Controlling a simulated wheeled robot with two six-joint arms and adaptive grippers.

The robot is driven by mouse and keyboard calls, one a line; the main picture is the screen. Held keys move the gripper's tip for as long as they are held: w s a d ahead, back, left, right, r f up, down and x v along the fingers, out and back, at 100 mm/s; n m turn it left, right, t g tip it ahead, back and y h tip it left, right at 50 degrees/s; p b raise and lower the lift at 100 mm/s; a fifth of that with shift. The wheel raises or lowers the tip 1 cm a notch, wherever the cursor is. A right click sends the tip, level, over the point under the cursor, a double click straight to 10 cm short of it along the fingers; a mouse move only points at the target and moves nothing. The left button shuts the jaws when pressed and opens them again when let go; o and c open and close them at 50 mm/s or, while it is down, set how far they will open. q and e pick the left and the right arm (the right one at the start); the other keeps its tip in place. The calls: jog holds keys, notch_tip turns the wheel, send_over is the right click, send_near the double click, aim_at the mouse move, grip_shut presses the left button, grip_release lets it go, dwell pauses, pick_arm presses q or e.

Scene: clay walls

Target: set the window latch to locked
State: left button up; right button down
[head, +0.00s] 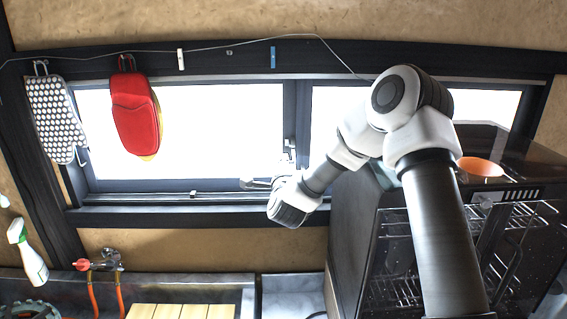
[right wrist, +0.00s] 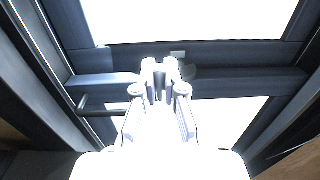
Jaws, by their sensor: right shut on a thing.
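The window latch (head: 291,145) is a small pale fitting on the dark upright bar between the window panes, in the head view. Glare from the panes blurs its shape, and I cannot tell which setting it is at. My right gripper (right wrist: 160,76) is shut on the latch, with its fingertips against the bar in the right wrist view. The fingers cover most of the held part. In the head view my right wrist sits low and in front of the bar. My left gripper is not in view.
A dark rod-like handle (right wrist: 98,110) stands beside the fingers in the right wrist view. The window sill (head: 150,215) runs below. A dark dish rack cabinet (head: 350,225) stands right.

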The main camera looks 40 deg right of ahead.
jog(key=shift+r, duration=0.2)
jog(key=shift+s+a+r+g+y+p, duration=0.15)
jog(key=shift+r+g+y+p, duration=0.55)
jog(key=shift+p, duration=0.4)
jog(key=r+g+y, duration=0.1)
jog(key=g, duration=0.1)
jog(key=r+g+y, duration=0.1)
jog(key=r+g+y+p, duration=0.1)
jog(key=g+y, duration=0.1)
jog(key=shift+w+r+g, duration=0.2)
jog(key=shift+r+g, duration=0.05)
jog(key=shift+g, duration=0.05)
jog(key=r+g+y, duration=0.1)
jog(key=g+y, duration=0.1)
jog(key=w+d+r+g+y, duration=0.1)
jog(key=g, duration=0.1)
jog(key=shift+w+d+y, duration=0.1)
jog(key=shift+y, duration=0.3)
